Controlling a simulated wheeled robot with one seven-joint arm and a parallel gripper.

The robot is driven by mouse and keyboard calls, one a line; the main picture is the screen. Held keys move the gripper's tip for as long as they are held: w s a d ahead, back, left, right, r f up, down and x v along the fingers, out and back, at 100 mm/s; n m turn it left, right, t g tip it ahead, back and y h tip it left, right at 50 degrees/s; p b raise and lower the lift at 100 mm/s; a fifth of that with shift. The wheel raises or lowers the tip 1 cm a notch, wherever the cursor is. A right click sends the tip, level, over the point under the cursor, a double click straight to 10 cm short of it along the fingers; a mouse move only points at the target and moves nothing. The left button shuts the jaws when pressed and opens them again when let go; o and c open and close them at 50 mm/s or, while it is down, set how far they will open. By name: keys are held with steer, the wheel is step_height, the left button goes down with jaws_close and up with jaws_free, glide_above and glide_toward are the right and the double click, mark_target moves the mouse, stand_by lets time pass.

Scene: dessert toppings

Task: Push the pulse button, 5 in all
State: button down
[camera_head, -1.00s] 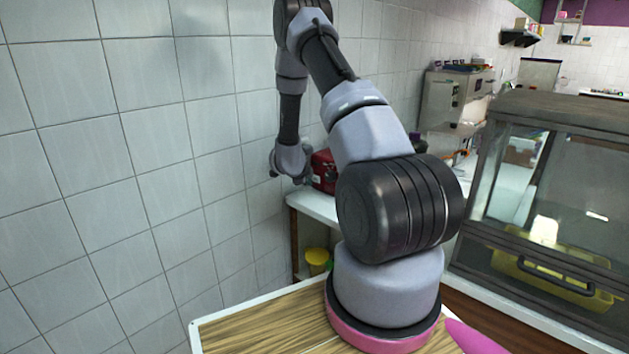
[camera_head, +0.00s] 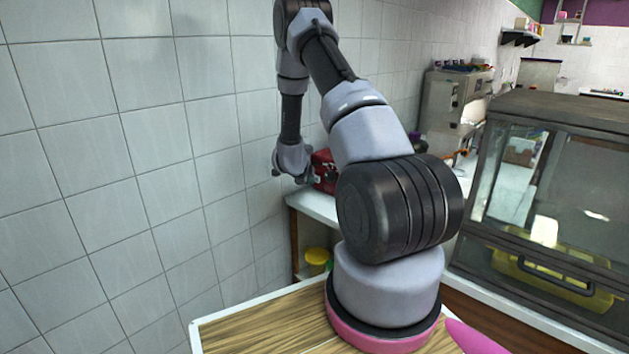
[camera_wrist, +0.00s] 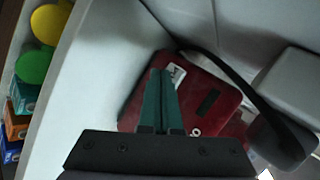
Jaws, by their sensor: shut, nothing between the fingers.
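A red appliance (camera_wrist: 222,92) sits below my gripper in the wrist view. Its top has a white label, a dark rectangle and a small pale round mark. I cannot tell which of these, if any, is the pulse button. My gripper (camera_wrist: 161,72) has green fingers held together and empty. They overlap the red appliance in the picture; whether they touch it is unclear. In the head view the red appliance (camera_head: 323,172) is partly hidden behind my arm, just right of my wrist.
A black curved piece (camera_wrist: 232,75) crosses to the right of the appliance. Yellow and green round lids (camera_wrist: 33,66) and small colored boxes (camera_wrist: 18,120) lie beyond the pale edge at left. A glass display case (camera_head: 560,190) stands at right; the tiled wall (camera_head: 150,150) is close at left.

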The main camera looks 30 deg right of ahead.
steer(key=shift+w+d, duration=0.15)
steer(key=shift+d, duration=0.35)
stand_by(0.6)
steer(key=shift+a, duration=0.1)
steer(key=shift+s+a, duration=0.3)
steer(key=shift+a, duration=0.45)
steer(key=shift+a, duration=0.1)
steer(key=shift+s+a, duration=0.3)
steer(key=shift+a, duration=0.45)
steer(key=shift+s+a, duration=0.25)
steer(key=shift+a, duration=0.5)
steer(key=shift+s+a, duration=0.3)
steer(key=shift+a, duration=0.45)
stand_by(0.7)
steer(key=a, duration=0.1)
steer(key=s+a, duration=0.1)
steer(key=a, duration=0.1)
steer(key=shift+s+a, duration=0.15)
steer(key=shift+a, duration=0.15)
